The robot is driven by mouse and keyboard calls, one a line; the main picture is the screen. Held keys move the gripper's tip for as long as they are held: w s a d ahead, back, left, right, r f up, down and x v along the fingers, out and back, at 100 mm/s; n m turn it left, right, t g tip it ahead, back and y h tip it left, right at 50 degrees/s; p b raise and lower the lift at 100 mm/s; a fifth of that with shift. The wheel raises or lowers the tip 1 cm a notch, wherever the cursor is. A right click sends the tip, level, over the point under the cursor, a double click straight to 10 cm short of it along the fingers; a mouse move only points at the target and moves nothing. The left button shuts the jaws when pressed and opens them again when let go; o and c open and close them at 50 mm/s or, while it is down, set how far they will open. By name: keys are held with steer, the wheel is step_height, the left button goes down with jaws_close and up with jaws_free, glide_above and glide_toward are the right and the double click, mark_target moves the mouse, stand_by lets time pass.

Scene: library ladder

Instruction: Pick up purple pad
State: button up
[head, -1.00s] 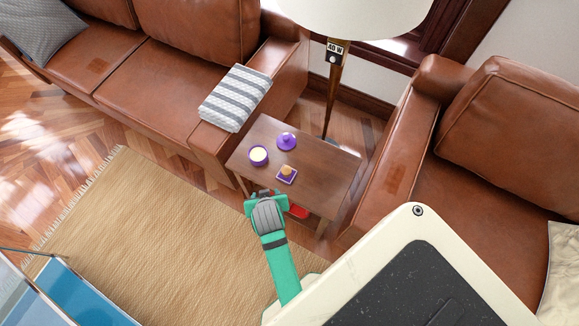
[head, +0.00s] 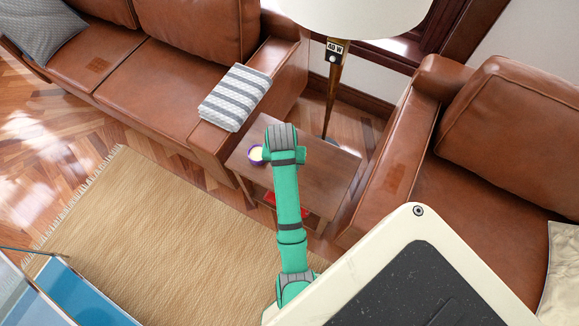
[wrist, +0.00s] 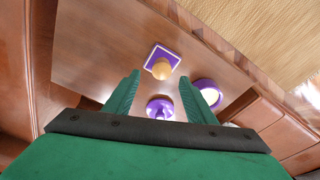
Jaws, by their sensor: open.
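The purple pad (wrist: 156,50) is a small square with a pale edge, lying on the side table. A rounded tan object (wrist: 161,69) sits on it. In the wrist view my gripper (wrist: 159,79) is open, its two green fingers apart with nothing held between them. The pad shows beyond the fingertips, between their lines. In the head view my gripper and arm hide the pad.
A purple knobbed lid (wrist: 160,107) shows between the fingers in the wrist view. A purple round pot (wrist: 207,91) with cream contents is at the right finger. The wooden side table (head: 333,170) stands between a leather sofa (head: 165,85) and armchair (head: 480,150), near a lamp (head: 350,15).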

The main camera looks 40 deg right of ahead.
steer(key=f, duration=0.3)
steer(key=w+f, duration=0.1)
steer(key=f, duration=0.1)
steer(key=shift+w+d+f, duration=0.1)
steer(key=shift+d+f, duration=0.2)
steer(key=shift+f, duration=0.05)
steer(key=shift+a+f, duration=0.2)
steer(key=shift+f, duration=0.3)
steer(key=shift+d+f, duration=0.25)
steer(key=shift+d, duration=0.25)
steer(key=shift+a, duration=0.1)
steer(key=c, duration=0.8)
steer(key=shift+a, duration=0.1)
steer(key=shift+c, duration=0.6)
